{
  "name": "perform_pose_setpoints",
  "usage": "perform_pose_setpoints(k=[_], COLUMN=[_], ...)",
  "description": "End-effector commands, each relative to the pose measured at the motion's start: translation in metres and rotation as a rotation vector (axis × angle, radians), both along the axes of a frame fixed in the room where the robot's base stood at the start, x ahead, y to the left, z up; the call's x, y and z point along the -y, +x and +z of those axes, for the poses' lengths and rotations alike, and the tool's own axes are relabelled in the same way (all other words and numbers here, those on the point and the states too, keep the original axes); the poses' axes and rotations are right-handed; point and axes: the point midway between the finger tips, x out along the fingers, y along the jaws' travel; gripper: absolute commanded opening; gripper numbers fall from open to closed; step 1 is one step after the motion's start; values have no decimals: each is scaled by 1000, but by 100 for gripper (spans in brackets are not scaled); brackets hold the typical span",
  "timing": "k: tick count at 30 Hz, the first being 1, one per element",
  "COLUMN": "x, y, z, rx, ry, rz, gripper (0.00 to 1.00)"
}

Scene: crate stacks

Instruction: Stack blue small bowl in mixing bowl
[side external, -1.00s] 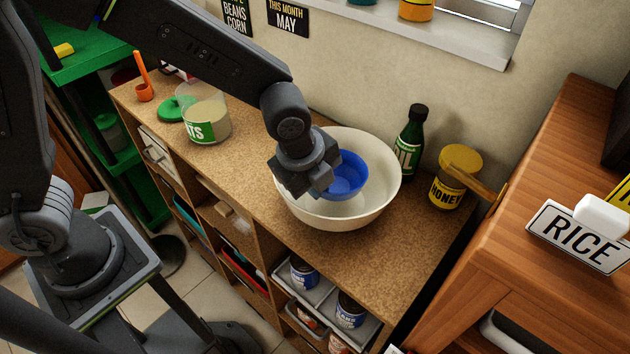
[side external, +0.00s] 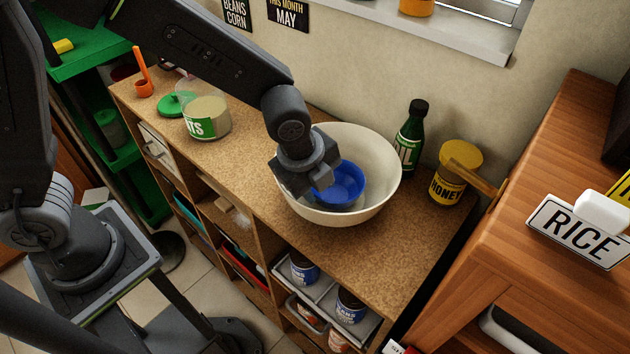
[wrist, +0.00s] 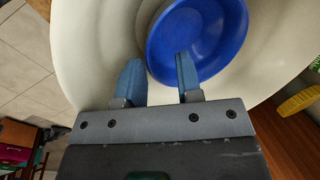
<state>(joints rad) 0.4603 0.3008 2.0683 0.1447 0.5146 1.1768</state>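The large cream mixing bowl (side external: 378,195) stands upright on the cork-like counter. The small blue bowl (side external: 350,187) is inside it, low down and toward the gripper's side; it also shows in the wrist view (wrist: 215,35). I cannot see clearly whether its base touches the mixing bowl's floor. My gripper (side external: 312,192) is inside the mixing bowl's rim, at the blue bowl's near-left edge. In the wrist view my gripper (wrist: 160,75) has its two blue fingers spread apart, one outside the blue rim and one over the bowl's inside, with a clear gap between them.
A green oil bottle (side external: 410,140) and a yellow-lidded honey jar (side external: 455,175) stand right of the mixing bowl. A clear oats jar (side external: 208,118), a green lid (side external: 170,105) and an orange scoop (side external: 143,85) are on the left. The counter's front right is clear.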

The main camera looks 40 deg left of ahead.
Motion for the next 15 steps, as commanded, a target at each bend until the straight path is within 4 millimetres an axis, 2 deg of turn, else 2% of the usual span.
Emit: perform_pose_setpoints(k=[8,11,15], x=[0,0,-1], y=[1,-1,-9], z=[8,22,51], rx=[3,5,7], ry=[-2,-3,-3], rz=[1,0,-1], gripper=[33,33,33])
